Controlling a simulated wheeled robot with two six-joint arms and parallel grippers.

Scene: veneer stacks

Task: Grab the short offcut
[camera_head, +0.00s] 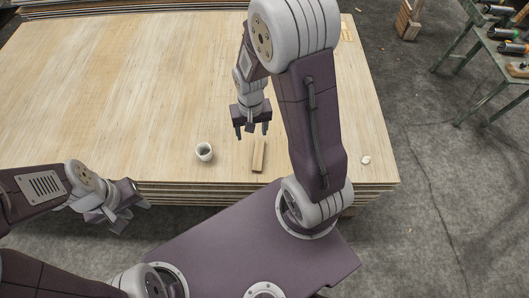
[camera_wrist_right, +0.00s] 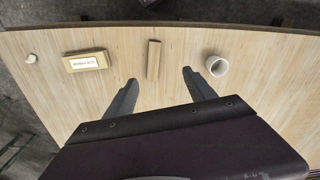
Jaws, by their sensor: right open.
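The short offcut (camera_head: 258,155) is a small, narrow wooden strip lying flat on the veneer stack (camera_head: 130,90) near its front edge. It also shows in the right wrist view (camera_wrist_right: 153,60), ahead of the fingers and between their lines. My right gripper (camera_head: 252,130) is open and empty, pointing down over the stack just behind the offcut, apart from it. Its two fingers also show in the right wrist view (camera_wrist_right: 160,92). My left gripper (camera_head: 131,216) is at the front left edge of the stack, with its fingers apart and nothing seen between them.
A small pale lump (camera_head: 366,160) lies near the right corner. The stack behind is clear.

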